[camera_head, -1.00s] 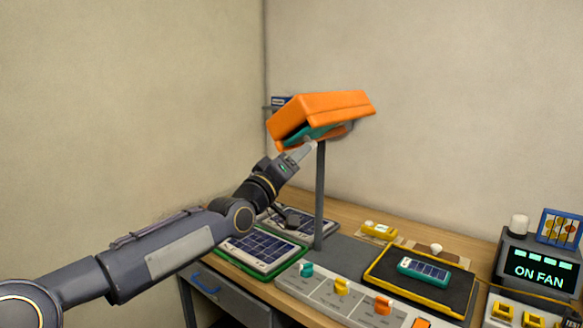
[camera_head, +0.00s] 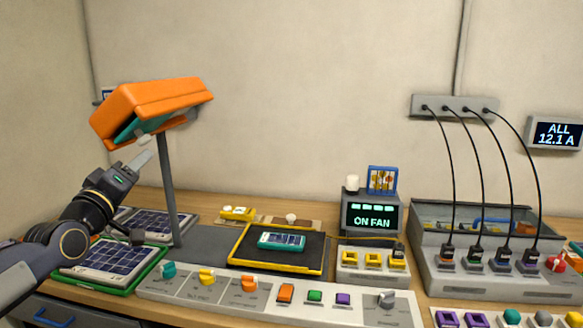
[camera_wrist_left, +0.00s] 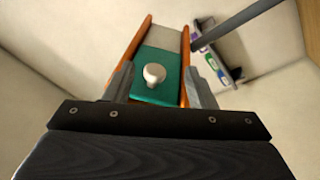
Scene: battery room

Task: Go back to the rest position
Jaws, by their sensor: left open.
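My left gripper (camera_head: 138,160) is raised at the left of the head view, just below the orange lamp hood (camera_head: 158,98) on its grey post (camera_head: 168,190). In the left wrist view its two grey fingers (camera_wrist_left: 160,85) are apart with nothing gripped. Beyond them I see the teal underside (camera_wrist_left: 155,62) of the hood with a pale round knob (camera_wrist_left: 154,73) between the fingertips' lines. I cannot tell whether a finger touches the hood. My right gripper is not in view.
Below lie solar panels (camera_head: 110,256), a black tray with a yellow rim (camera_head: 240,262) holding a small teal panel (camera_head: 282,240), and a control strip (camera_head: 220,290). An "ON FAN" box (camera_head: 372,216) and a grey unit with black cables (camera_head: 490,275) stand to the right.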

